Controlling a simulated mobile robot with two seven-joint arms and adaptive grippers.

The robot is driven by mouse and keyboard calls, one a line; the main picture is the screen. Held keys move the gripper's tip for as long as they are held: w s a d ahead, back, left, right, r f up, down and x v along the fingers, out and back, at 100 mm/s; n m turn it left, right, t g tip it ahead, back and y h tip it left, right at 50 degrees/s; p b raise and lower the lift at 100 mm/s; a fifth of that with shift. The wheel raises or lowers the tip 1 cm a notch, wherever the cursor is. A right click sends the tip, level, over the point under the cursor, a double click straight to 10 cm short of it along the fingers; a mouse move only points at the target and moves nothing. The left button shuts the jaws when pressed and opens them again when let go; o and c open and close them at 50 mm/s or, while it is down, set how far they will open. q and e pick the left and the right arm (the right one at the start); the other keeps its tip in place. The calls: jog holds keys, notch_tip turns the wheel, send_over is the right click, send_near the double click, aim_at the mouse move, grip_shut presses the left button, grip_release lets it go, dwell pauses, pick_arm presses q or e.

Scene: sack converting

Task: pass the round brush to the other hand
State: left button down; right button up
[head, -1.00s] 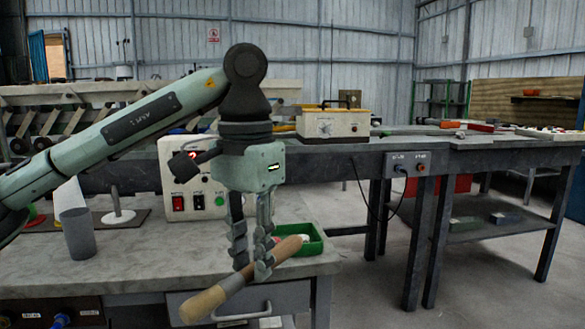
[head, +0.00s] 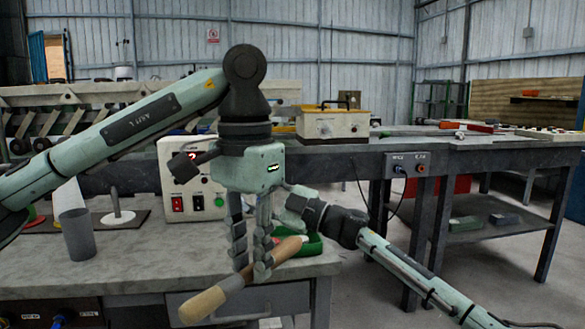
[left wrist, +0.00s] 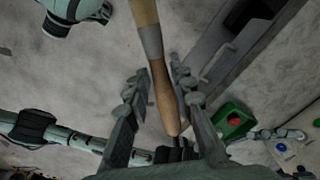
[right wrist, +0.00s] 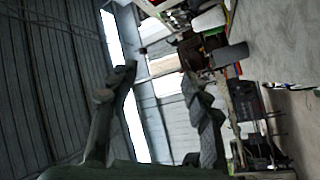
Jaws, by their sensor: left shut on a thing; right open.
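The round brush (head: 208,302) has a wooden handle, a grey band and a tan head. In the head view it slants, with its head low at left and its handle up at right. My left gripper (head: 251,262) is shut on the brush and holds it in front of the bench. The left wrist view shows the brush (left wrist: 163,90) between the left fingers. My right gripper (head: 290,208) is behind the left fingers, near the handle end; its fingertips are hidden there. In the right wrist view the right gripper (right wrist: 158,80) is open, with no brush discernible between its fingers.
A bench (head: 120,270) stands below and behind, with a grey cup (head: 78,236), a switch box (head: 191,180) and a green bin (head: 312,246) on it. A long table (head: 470,146) with a yellow-topped device (head: 333,124) is farther back. Open floor lies at right.

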jog(key=s+a+r+n+g+h, duration=0.2)
jog(key=s+a+n+g, duration=0.35)
jog(key=s+g, duration=0.2)
jog(key=g+h, duration=0.3)
jog(key=h, duration=1.2)
send_near(275, 246)
jog(key=shift+g, duration=0.25)
jog(key=x, duration=1)
jog(key=shift+w+f, duration=0.1)
jog(key=shift+w, duration=0.15)
jog(key=shift+c, duration=0.4)
grip_shut()
pick_arm(q)
jog(key=c, duration=1.2)
grip_release()
